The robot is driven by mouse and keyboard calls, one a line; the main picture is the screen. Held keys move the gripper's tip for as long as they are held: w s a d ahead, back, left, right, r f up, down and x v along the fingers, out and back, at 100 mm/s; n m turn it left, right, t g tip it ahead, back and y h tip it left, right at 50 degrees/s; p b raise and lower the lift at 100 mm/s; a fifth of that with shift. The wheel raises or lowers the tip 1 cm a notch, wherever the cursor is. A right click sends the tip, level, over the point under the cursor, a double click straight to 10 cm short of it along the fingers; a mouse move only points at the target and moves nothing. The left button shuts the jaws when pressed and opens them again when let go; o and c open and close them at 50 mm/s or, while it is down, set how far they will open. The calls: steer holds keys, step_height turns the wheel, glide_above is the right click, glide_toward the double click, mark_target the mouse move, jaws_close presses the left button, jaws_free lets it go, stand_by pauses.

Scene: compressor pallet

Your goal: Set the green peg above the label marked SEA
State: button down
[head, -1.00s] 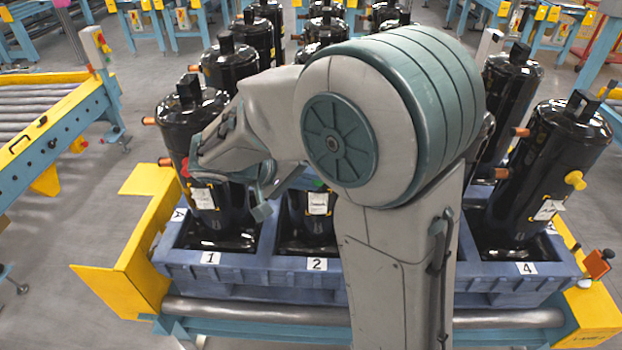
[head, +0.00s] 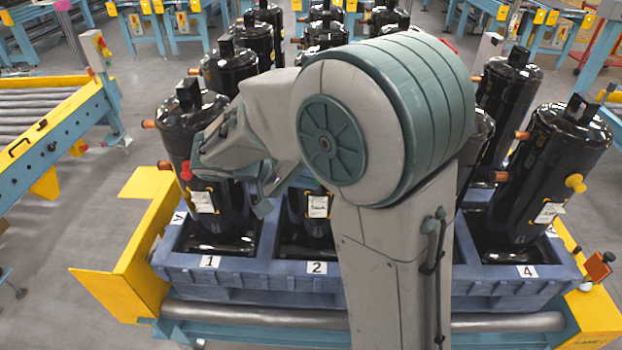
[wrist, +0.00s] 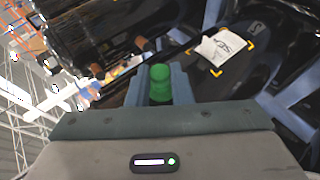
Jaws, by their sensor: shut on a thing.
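In the wrist view my gripper (wrist: 160,86) is shut on the green peg (wrist: 160,82), whose rounded end shows between the fingers. A white label (wrist: 224,46) with yellow corner marks is on a black compressor to the right of and beyond the peg. Its tilted lettering looks like SEA, but is small. The peg is apart from the label in the picture. In the head view my gripper (head: 262,207) is in front of the compressors, between the label over number 1 (head: 203,201) and the label over number 2 (head: 318,206); their lettering is too small to read.
Black compressors stand in the blue pallet (head: 240,280), with numbers on its front edge. The third position is hidden behind my arm. Copper stubs, a red plug (head: 186,171) and a yellow plug (head: 575,183) stick out. A yellow roller conveyor (head: 60,110) is at left.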

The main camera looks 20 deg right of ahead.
steer(key=c, duration=1.2)
jaws_free()
steer(key=v, duration=1.4)
steer(key=s+d+f+y, duration=0.4)
steer(key=s+d+y, duration=0.1)
steer(key=s+d, duration=0.1)
steer(key=s+d+f+n+t+y+p, duration=0.1)
steer(key=s+d+f+y, duration=0.3)
steer(key=s+d+y, duration=0.2)
steer(key=shift+s+d+p, duration=0.2)
steer(key=shift+s+p, duration=0.1)
steer(key=shift+s, duration=0.5)
